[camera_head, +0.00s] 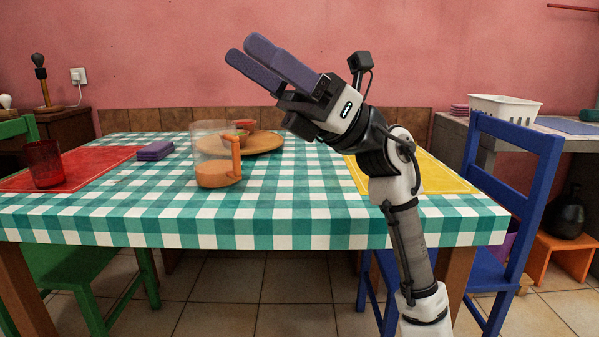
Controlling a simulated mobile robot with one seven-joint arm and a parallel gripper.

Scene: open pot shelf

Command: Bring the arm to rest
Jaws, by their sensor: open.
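My gripper (252,61) is raised above the table, with its two purple-grey fingers pointing to the upper left. The fingers are apart and nothing shows between them. My arm rises from the lower right in front of the table and hides part of the yellow placemat. The gripper is clear of the tabletop and touches nothing that I can see.
The table (300,219) has a green and white checked cloth. On it are a clear pitcher (217,172) with an orange handle, a wooden plate (262,147), a red glass (43,164), purple napkins (155,151) and a yellow placemat (443,177). A blue chair (537,190) stands right.

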